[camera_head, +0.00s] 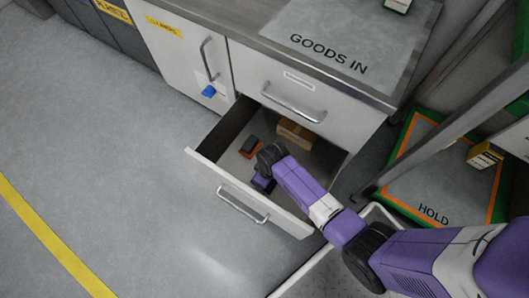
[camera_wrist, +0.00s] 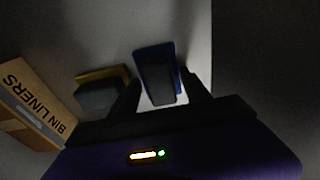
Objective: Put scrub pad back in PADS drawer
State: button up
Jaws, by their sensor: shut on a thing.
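The lower drawer (camera_head: 205,164) stands pulled open, and any label on its front cannot be read. My gripper (camera_wrist: 161,90) points down inside it and is shut on a scrub pad (camera_wrist: 156,68), blue with a dark grey face. The pad shows between the two fingers in the wrist view; whether it touches the drawer floor I cannot tell. In the head view my wrist mostly hides the fingers and pad. A second pad, orange-brown and dark grey (camera_head: 249,146), lies in the drawer beside my gripper; it also shows in the wrist view (camera_wrist: 101,92).
A cardboard BIN LINERS box (camera_wrist: 32,108) lies at the drawer's back (camera_head: 296,134). A closed drawer (camera_head: 280,85) with a handle is above. The cabinet door (camera_head: 180,38) at left has a blue thing on it. A metal rack and the HOLD mat (camera_head: 435,190) are at right.

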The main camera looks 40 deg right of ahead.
jog(key=o, duration=1.3)
notch_tip(320, 180, up, 12)
jog(key=s+p, duration=0.1)
jog(key=p, duration=0.5)
jog(key=shift+s+d+p, duration=0.2)
jog(key=shift+d+p, duration=0.05)
jog(key=shift+p, duration=0.1)
